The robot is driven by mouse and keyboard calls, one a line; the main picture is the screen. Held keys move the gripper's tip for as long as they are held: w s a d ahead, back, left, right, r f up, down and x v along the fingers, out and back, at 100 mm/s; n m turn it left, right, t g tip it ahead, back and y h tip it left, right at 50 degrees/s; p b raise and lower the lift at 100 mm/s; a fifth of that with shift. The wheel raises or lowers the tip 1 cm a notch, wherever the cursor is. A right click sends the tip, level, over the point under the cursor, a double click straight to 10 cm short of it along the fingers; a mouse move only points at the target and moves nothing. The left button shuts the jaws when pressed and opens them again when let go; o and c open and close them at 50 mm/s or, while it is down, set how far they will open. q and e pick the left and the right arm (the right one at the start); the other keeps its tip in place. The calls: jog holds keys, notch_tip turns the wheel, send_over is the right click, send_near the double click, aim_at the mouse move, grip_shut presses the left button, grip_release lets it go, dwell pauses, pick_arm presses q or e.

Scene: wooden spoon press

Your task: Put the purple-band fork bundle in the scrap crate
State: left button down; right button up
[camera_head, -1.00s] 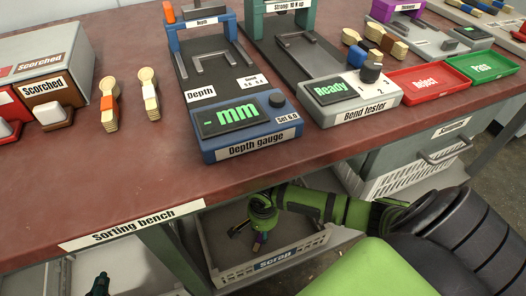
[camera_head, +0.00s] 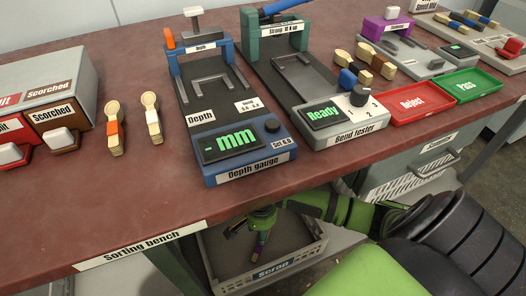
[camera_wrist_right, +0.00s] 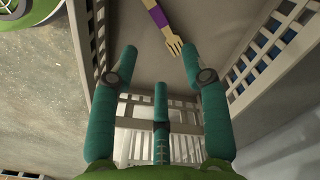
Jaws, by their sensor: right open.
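The purple-band fork bundle (camera_wrist_right: 158,17) is pale wood with a purple band. In the right wrist view it is just beyond my right fingertips, with its tines toward me. My right gripper (camera_wrist_right: 160,55) is open, its two teal side fingers apart and not closed on the bundle. In the head view this gripper (camera_head: 256,226) points down into the scrap crate (camera_head: 273,270), under the bench front, with a purple bit (camera_head: 263,239) below it. The crate's slatted wall also shows in the wrist view (camera_wrist_right: 265,42). I cannot tell whether the bundle rests on the crate floor.
The sorting bench (camera_head: 130,215) overhangs the crate. On it stand the depth gauge (camera_head: 245,152), the bend tester (camera_head: 345,118), the red reject tray (camera_head: 420,106), the green pass tray (camera_head: 470,84) and several utensil bundles.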

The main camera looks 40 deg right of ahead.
jog(key=s+a+n+t+y, duration=0.1)
jog(key=s+a+n, duration=0.3)
jog(key=a+n, duration=0.25)
jog(key=shift+s+d+r+n+t+h, duration=0.15)
jog(key=shift+s+d+r+n+t, duration=0.25)
jog(key=shift+s+n, duration=0.7)
jog(key=shift+s+d+r+n+t+h, duration=0.1)
jog(key=shift+s+d+r+n+t, duration=0.3)
jog(key=shift+s+n, duration=0.7)
jog(key=shift+s+d+r+n+t+h, duration=0.15)
jog(key=shift+s+d+r+n+t, duration=0.25)
jog(key=shift+s+n, duration=0.7)
jog(key=shift+w, duration=0.15)
